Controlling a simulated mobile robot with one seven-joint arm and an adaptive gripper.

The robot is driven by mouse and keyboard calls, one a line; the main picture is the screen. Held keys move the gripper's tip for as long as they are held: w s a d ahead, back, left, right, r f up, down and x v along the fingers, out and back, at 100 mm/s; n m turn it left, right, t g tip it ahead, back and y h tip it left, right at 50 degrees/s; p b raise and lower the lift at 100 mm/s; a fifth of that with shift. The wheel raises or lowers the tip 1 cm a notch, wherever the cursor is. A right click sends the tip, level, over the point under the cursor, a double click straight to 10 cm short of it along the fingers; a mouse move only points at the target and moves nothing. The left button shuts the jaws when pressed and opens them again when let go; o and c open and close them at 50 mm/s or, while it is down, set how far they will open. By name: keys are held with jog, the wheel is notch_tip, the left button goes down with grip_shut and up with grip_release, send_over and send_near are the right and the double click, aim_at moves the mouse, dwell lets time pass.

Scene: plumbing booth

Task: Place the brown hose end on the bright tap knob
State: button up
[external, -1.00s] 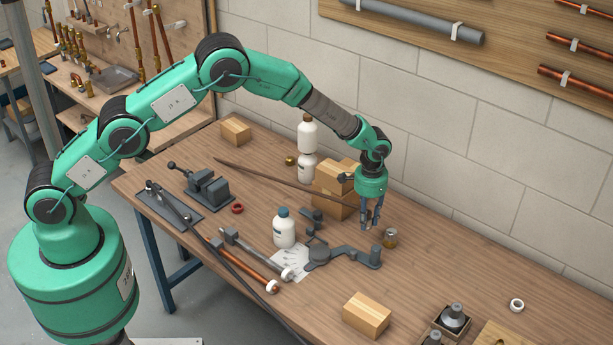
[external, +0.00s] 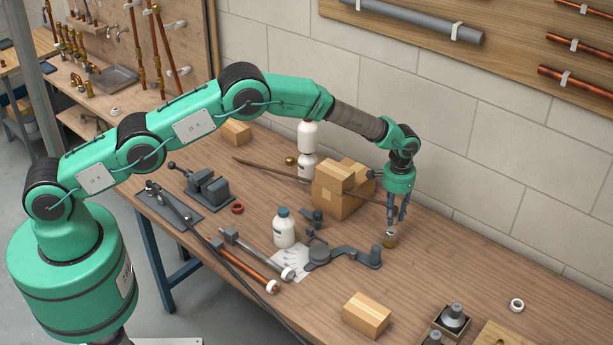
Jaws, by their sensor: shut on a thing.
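The long thin brown hose (external: 268,171) slants across the table, from its free far-left end toward the wooden blocks and my gripper. My gripper (external: 392,226) points down to the right of the blocks and is shut on the hose's near end; the fingers largely hide that end. A small bright brass-coloured piece (external: 390,241), which looks like the tap knob, stands on the table directly under the fingertips. I cannot tell whether the held end touches it. Another small brass piece (external: 290,160) lies farther back, beside the white bottles.
Stacked wooden blocks (external: 335,200) stand left of my gripper. A grey lever-like fitting (external: 350,254) lies just in front of the brass piece. A blue-capped bottle (external: 284,232) and a loose wooden block (external: 366,314) are nearer.

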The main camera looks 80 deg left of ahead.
aim_at(392, 230)
jog(key=shift+f, duration=0.1)
dwell(0.3)
jog(key=shift+f+p, duration=0.4)
jog(key=shift+f, duration=1.3)
jog(key=shift+f, duration=0.15)
jog(key=o, duration=1.2)
jog(key=shift+c, duration=0.2)
jog(key=shift+r+b, duration=0.85)
jog(key=shift+r, duration=5.3)
